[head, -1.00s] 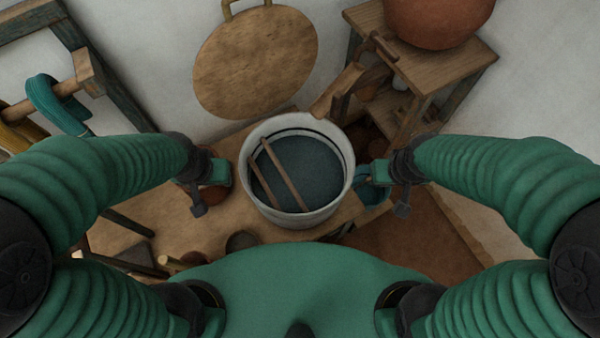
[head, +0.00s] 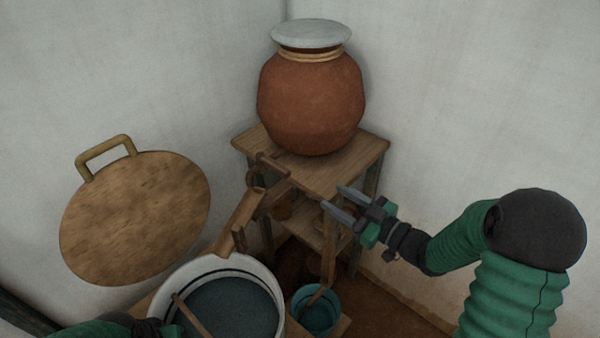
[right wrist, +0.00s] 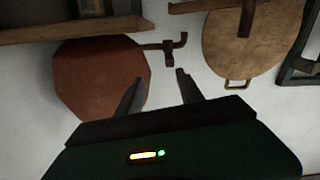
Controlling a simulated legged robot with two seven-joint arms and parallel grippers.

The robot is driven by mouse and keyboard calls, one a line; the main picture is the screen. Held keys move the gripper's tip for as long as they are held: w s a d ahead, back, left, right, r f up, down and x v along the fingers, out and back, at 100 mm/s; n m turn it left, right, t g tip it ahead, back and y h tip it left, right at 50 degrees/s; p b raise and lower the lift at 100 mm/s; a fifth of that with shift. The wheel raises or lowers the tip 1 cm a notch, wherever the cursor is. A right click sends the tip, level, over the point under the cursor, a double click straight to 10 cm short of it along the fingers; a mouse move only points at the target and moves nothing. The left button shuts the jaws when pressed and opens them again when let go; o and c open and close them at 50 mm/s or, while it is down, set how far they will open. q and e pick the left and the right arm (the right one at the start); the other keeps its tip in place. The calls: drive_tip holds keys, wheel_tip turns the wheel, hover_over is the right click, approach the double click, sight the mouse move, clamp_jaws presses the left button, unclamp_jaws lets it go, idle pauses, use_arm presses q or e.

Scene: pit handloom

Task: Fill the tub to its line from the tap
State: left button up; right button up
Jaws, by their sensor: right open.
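The white tub (head: 272,283) stands at the bottom left of the head view, cut by the frame edge. Dark blue-grey liquid (head: 235,308) lies in it below a dark line inside the wall. The wooden tap (head: 272,166) sticks out at the foot of the clay pot (head: 312,100); it also shows in the right wrist view (right wrist: 168,50). A wooden chute (head: 240,220) slopes from under the tap to the tub's rim. My right gripper (head: 335,198) is open and empty, right of the tap and apart from it. My left wrist shows at the bottom edge; its jaws are hidden.
The pot sits on a wooden stand (head: 345,168) in the corner. A round wooden lid (head: 135,215) leans on the left wall. A teal bucket (head: 315,318) stands right of the tub, and a wooden stick (head: 190,315) crosses the tub. Space right of the stand is clear.

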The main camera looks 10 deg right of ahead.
sight(276, 167)
drive_tip(key=shift+y, duration=0.3)
drive_tip(key=x, duration=1)
drive_tip(key=a+x, duration=0.1)
drive_tip(key=x, duration=0.4)
drive_tip(key=shift+a+r, duration=0.15)
drive_tip(key=shift+r, duration=0.25)
drive_tip(key=shift+w+a, duration=0.25)
drive_tip(key=shift+a, duration=0.2)
drive_tip(key=shift+w+a, duration=0.25)
drive_tip(key=shift+a, duration=0.25)
drive_tip(key=shift+a+r, duration=0.1)
drive_tip(key=shift+a, duration=0.4)
drive_tip(key=shift+d, duration=0.7)
drive_tip(key=c, duration=0.7)
clamp_jaws()
use_arm(q)
drive_tip(key=shift+s+a+f, duration=0.15)
drive_tip(key=shift+s+a, duration=0.05)
drive_tip(key=shift+a, duration=0.9)
use_arm(e)
drive_tip(key=shift+a, duration=0.2)
